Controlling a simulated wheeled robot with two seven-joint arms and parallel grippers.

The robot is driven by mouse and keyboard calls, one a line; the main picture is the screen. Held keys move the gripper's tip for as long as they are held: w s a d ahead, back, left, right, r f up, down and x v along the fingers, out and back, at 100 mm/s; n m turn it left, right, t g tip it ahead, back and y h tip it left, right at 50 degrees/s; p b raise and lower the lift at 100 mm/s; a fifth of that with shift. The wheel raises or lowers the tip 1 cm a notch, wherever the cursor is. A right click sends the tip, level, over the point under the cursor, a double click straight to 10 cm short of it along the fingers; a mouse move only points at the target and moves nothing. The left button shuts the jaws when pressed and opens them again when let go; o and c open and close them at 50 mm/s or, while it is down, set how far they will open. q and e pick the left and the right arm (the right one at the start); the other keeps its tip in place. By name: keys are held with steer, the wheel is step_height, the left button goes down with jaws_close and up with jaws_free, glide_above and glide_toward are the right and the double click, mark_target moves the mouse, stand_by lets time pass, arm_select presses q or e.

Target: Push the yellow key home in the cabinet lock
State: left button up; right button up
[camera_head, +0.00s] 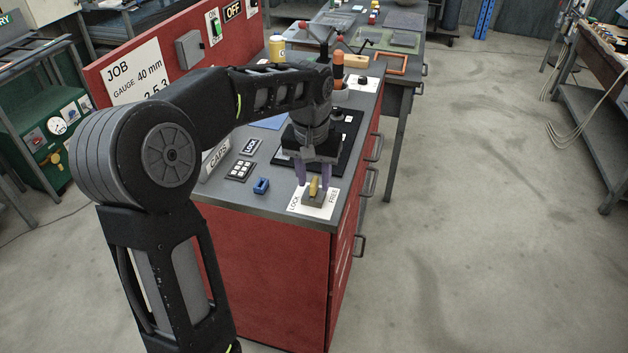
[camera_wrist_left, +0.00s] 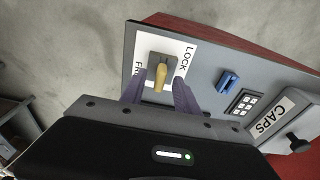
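The yellow key (camera_head: 314,187) stands upright in a small grey lock block (camera_head: 313,200) near the front corner of the red cabinet's top. The block sits on a white plate (camera_head: 331,207) marked LOCK and FREE. The key also shows in the left wrist view (camera_wrist_left: 161,76). How deep the key sits in the lock is hard to tell. My left gripper (camera_head: 312,181) points down over the key, with one purple finger on each side. It is open, and the wrist view shows gaps between the fingers and the key. My right gripper is not in view.
A blue clip-like block (camera_head: 261,186) and a black keypad (camera_head: 240,170) lie left of the lock on the grey cabinet top (camera_head: 270,205). A dark panel (camera_head: 345,150) and an orange-handled tool (camera_head: 338,66) are behind. A red board (camera_head: 150,50) stands at the left.

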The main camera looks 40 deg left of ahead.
mark_target(313, 183)
arm_select(q)
steer(key=r, duration=0.6)
steer(key=shift+s+d+r, duration=0.15)
steer(key=shift+s+r, duration=0.25)
stand_by(0.4)
steer(key=w+d+f+m+t, duration=0.1)
steer(key=w+d+f+t, duration=0.25)
steer(key=w, duration=0.45)
steer(key=d+f+m+h, duration=0.1)
steer(key=d+f+h, duration=0.1)
steer(key=d+f, duration=0.7)
steer(key=d+f+h, duration=0.1)
steer(key=d+f, duration=0.5)
steer(key=f, duration=0.7)
steer(key=s+d+f+g, duration=0.1)
steer(key=s+d+f, duration=0.2)
steer(key=s+f, duration=0.3)
steer(key=s+d+f+g+h, duration=0.1)
steer(key=s+d+f, duration=0.3)
steer(key=s, duration=0.9)
steer(key=s+d+f+g, duration=0.2)
steer(key=s+d+f, duration=0.1)
steer(key=s+f, duration=0.5)
steer(key=shift+s+d+h, duration=0.3)
steer(key=shift+s+d, duration=0.1)
steer(key=shift+s, duration=0.25)
